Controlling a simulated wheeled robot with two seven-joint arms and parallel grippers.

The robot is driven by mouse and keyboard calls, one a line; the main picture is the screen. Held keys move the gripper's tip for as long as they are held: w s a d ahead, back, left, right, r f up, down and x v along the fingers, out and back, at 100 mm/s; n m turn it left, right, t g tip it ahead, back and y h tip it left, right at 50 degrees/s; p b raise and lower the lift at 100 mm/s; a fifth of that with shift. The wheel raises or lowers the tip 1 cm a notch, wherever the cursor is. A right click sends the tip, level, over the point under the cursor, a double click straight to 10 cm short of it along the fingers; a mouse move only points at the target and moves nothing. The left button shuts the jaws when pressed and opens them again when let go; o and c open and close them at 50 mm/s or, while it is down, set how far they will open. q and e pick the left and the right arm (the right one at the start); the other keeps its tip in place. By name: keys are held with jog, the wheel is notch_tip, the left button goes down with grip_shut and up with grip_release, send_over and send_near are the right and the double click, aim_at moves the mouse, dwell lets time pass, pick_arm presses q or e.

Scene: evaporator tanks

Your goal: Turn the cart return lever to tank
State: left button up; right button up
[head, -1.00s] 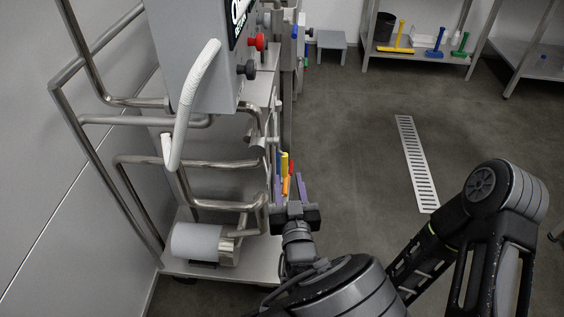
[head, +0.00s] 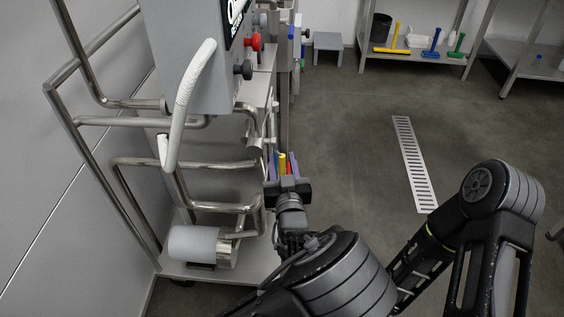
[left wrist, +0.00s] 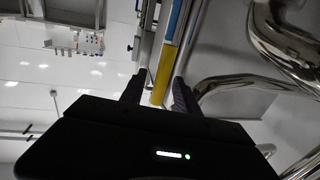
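A steel cart with bent pipes (head: 215,163) and a grey control box stands at the left in the head view. My left gripper (head: 284,166) is beside the cart's right edge, its fingers apart. I cannot single out the return lever for certain. My right gripper is out of view.
A white hose (head: 187,105) hangs from the control box, beside red (head: 256,42) and black (head: 243,70) knobs. A pump (head: 195,243) sits on the cart's base. Floor with a drain grate (head: 414,165) is clear to the right. Shelves stand at the back.

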pick_arm(q)
jog(key=shift+c, duration=0.4)
grip_shut()
dwell(0.9)
